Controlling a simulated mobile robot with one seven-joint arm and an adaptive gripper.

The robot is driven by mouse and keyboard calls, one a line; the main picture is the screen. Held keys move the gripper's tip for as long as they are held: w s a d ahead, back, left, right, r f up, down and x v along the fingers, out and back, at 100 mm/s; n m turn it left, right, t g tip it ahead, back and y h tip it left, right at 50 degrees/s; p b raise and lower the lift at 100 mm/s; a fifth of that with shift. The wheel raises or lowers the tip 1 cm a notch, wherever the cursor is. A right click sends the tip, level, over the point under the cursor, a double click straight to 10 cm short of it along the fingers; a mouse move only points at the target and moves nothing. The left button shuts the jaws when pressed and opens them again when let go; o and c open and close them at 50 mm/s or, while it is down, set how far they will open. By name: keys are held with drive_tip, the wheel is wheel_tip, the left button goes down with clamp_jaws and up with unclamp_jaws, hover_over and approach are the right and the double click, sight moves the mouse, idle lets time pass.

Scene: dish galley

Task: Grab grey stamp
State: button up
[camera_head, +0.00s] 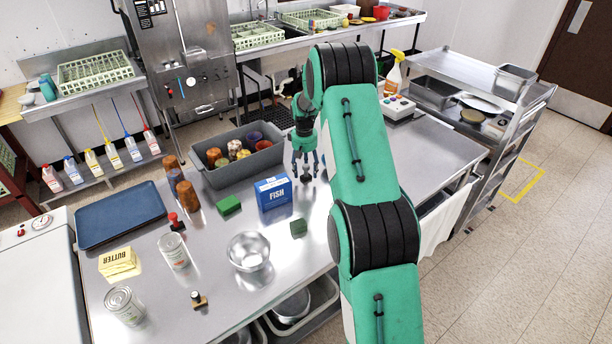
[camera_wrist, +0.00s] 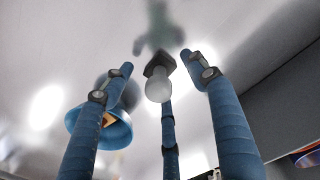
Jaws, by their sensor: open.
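The grey stamp (camera_wrist: 158,88) has a rounded light-grey knob and a dark angular base. It stands on the steel table in the wrist view, between my finger tips. In the head view a small dark part of it (camera_head: 306,178) shows just under my gripper (camera_head: 305,160). My gripper points down with its three blue fingers spread open around and above the stamp. It holds nothing, and I cannot tell whether any finger touches the stamp.
A grey bin (camera_head: 217,179) of cups stands left of my gripper, and the blue fish box (camera_head: 273,192) is nearby. A blue round object (camera_wrist: 100,128) is close to one finger. Other stamps are red-handled (camera_head: 176,221) and black-knobbed (camera_head: 198,299).

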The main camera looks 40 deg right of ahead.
drive_tip(key=shift+f, duration=1)
drive_tip(key=c, duration=1.3)
